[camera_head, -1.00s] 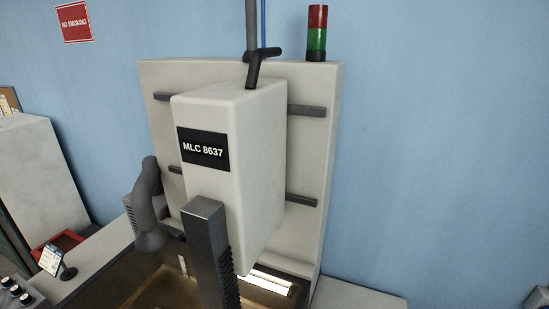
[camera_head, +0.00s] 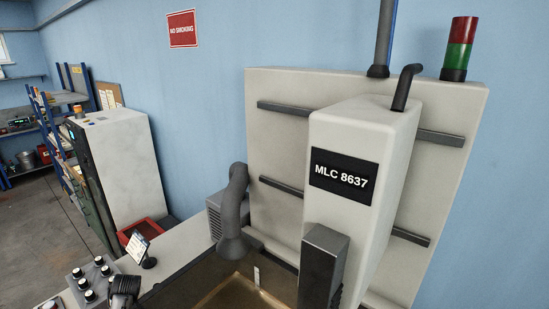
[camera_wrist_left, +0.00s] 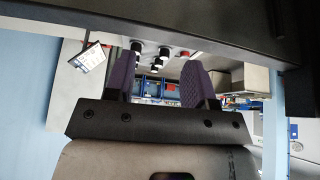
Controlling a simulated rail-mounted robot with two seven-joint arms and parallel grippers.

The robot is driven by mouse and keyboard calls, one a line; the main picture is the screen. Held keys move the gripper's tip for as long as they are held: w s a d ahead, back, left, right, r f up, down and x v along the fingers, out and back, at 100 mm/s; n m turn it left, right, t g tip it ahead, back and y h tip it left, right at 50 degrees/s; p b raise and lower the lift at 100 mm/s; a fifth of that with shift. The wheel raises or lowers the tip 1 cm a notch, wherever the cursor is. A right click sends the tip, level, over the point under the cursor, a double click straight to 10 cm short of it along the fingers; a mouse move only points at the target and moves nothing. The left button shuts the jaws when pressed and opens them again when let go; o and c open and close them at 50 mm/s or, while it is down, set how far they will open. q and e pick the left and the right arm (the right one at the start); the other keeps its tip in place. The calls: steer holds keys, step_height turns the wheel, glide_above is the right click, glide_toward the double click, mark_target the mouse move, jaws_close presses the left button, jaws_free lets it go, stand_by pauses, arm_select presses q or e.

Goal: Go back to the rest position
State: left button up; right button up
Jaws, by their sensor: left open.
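My left gripper (camera_wrist_left: 159,66) shows in the left wrist view with its two purple-padded fingers apart and nothing held between them. A dark edge or panel crosses the top of that view, close to the fingers. Black knobs with white bases (camera_wrist_left: 138,50) show near the fingertips. A small tilted display card (camera_wrist_left: 91,57) is to their left. My right gripper is in neither view.
The white machine head marked MLC 8637 (camera_head: 378,130) stands over a brownish basin (camera_head: 235,295). A grey hose (camera_head: 234,205) is beside it. A control box with several knobs (camera_head: 88,275), a red tray (camera_head: 143,230) and a cabinet (camera_head: 125,165) are at left.

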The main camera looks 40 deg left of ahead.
arm_select(q)
steer(key=s+a+r+y, duration=0.1)
steer(key=a+r+y, duration=0.1)
steer(key=a+r, duration=0.5)
steer(key=w+d+r+m+t+y, duration=0.1)
steer(key=w+d+m, duration=0.1)
steer(key=d+m, duration=0.45)
steer(key=w+d+m+t+y, duration=0.1)
steer(key=w+d+m, duration=0.25)
steer(key=d, duration=0.65)
steer(key=s+d+f+m+h, duration=0.2)
steer(key=s+d+m+h, duration=0.1)
steer(key=d, duration=1.1)
steer(key=s+d+f+m+t+h, duration=0.1)
steer(key=s+d+m+h, duration=0.2)
steer(key=d, duration=1.2)
steer(key=s+d+f+m+h, duration=0.2)
steer(key=s+d, duration=0.6)
steer(key=d, duration=0.6)
steer(key=m+h, duration=0.1)
steer(key=m, duration=0.1)
steer(key=shift+d+f+m+t+h, duration=0.3)
steer(key=shift+m+t+h, duration=0.1)
